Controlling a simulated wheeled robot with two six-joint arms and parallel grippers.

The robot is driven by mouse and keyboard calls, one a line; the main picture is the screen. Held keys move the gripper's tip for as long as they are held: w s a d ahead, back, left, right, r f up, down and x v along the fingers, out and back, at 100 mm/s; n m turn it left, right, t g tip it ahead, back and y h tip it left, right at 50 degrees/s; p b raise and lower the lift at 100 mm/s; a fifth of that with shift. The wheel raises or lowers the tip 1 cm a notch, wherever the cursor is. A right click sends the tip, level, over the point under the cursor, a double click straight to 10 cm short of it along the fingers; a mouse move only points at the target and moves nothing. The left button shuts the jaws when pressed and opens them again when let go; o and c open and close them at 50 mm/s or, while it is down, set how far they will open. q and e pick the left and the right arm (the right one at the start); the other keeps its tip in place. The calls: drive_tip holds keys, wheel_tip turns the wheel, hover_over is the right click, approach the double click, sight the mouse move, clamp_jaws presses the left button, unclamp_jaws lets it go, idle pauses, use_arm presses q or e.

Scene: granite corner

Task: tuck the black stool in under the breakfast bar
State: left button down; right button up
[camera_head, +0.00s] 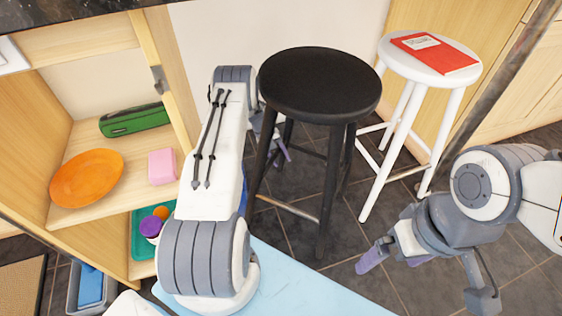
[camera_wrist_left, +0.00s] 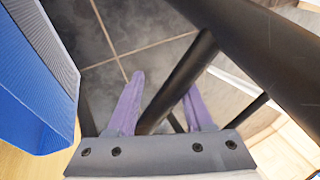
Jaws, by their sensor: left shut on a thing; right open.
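The black stool (camera_head: 318,85) stands upright on the dark tiled floor in the middle of the head view. My left gripper (camera_head: 275,142) is at its left side, partly hidden behind my own arm and the stool. In the left wrist view the purple fingers (camera_wrist_left: 160,108) are shut on a black stool leg (camera_wrist_left: 178,82). My right gripper (camera_head: 392,257) is open and empty, low to the right of the stool. A dark granite top (camera_head: 75,10) shows at the upper left; I cannot tell if it is the breakfast bar.
A white stool (camera_head: 398,62) with a red book (camera_head: 436,52) stands just right of the black stool. An open wooden cabinet at left holds an orange plate (camera_head: 87,178), a green case (camera_head: 135,120) and a pink block (camera_head: 162,166). Floor (camera_head: 330,268) is clear in front.

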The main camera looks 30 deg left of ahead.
use_arm(q)
drive_tip(key=w+a, duration=0.1)
drive_tip(key=w+a+t+y, duration=0.1)
drive_tip(key=a, duration=0.1)
drive_tip(key=a+f+y, duration=0.1)
drive_tip(key=shift+w+a+f, duration=0.1)
drive_tip(key=shift+w+a, duration=0.25)
drive_tip(key=shift+w, duration=0.05)
use_arm(e)
drive_tip(key=shift+f, duration=0.1)
use_arm(q)
drive_tip(key=shift+c, duration=1)
unclamp_jaws()
wheel_tip(320, 180, up, 8)
drive_tip(key=s+p, duration=0.3)
drive_tip(key=p, duration=0.2)
drive_tip(key=shift+h, duration=0.4)
use_arm(e)
drive_tip(key=shift+s+a+r, duration=0.15)
drive_tip(key=shift+s+r, duration=0.1)
drive_tip(key=shift+r, duration=0.55)
drive_tip(key=shift+s+a+r, duration=0.15)
drive_tip(key=shift+s+r, duration=0.15)
drive_tip(key=shift+r, duration=0.45)
drive_tip(key=shift+s+a+r, duration=0.15)
drive_tip(key=shift+s+r, duration=0.1)
drive_tip(key=shift+r, duration=0.55)
